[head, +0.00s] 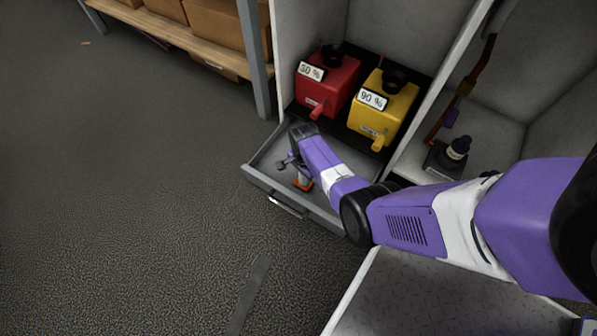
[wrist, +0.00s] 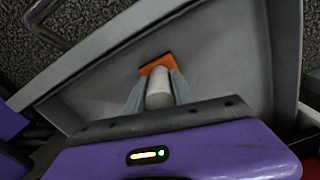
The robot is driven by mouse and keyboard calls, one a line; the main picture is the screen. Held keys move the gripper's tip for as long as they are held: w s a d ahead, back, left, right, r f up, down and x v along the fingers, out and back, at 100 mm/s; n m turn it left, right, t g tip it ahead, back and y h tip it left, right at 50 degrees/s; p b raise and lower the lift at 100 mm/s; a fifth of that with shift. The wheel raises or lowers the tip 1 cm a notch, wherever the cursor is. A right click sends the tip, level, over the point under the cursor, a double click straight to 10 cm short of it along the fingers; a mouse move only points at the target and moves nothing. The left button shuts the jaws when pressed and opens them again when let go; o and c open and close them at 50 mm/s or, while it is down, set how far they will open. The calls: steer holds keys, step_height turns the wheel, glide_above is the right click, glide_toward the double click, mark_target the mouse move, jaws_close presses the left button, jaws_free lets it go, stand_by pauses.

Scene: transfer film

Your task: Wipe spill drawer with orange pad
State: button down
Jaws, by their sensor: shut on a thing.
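The spill drawer (head: 265,165) is a shallow grey tray pulled out below two canisters. It also fills much of the wrist view (wrist: 225,45). My gripper (head: 298,174) is over the inside of the drawer, pointing down. It is shut on the orange pad (wrist: 157,63), which has a pale rounded grip between the fingers. A bit of the orange pad (head: 303,185) shows low inside the drawer in the head view. I cannot tell for sure whether the pad touches the drawer floor. My arm hides the drawer's right part.
A dark bottle (head: 455,152) stands in the right compartment. A shelf with cardboard boxes (head: 215,22) is at upper left. The floor at left is mostly clear.

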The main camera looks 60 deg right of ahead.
steer(key=shift+s+a+f, duration=0.1)
steer(key=shift+s+f, duration=0.1)
steer(key=shift+s, duration=0.3)
steer(key=shift+s+a+f, duration=0.1)
steer(key=shift+s+f, duration=0.1)
steer(key=shift+s, duration=0.25)
steer(key=shift+s+d+r+p, duration=0.15)
steer(key=shift+s+p, duration=1.05)
steer(key=shift+s, duration=0.65)
steer(key=shift+s+r+p, duration=0.15)
steer(key=shift+s+p, duration=1)
steer(key=shift+s, duration=0.65)
steer(key=shift+w+r+b, duration=0.2)
steer(key=shift+w+b, duration=0.45)
steer(key=shift+w, duration=1.6)
steer(key=shift+w+f+b, duration=0.15)
steer(key=shift+w+b, duration=0.95)
steer(key=shift+w, duration=0.55)
steer(key=shift+w+f+b, duration=0.15)
steer(key=shift+w+b, duration=0.95)
steer(key=shift+w, duration=1)
step_height(320, 180, up, 6)
steer(key=p, duration=0.5)
steer(key=shift+p, duration=0.35)
steer(key=shift+s+r, duration=0.1)
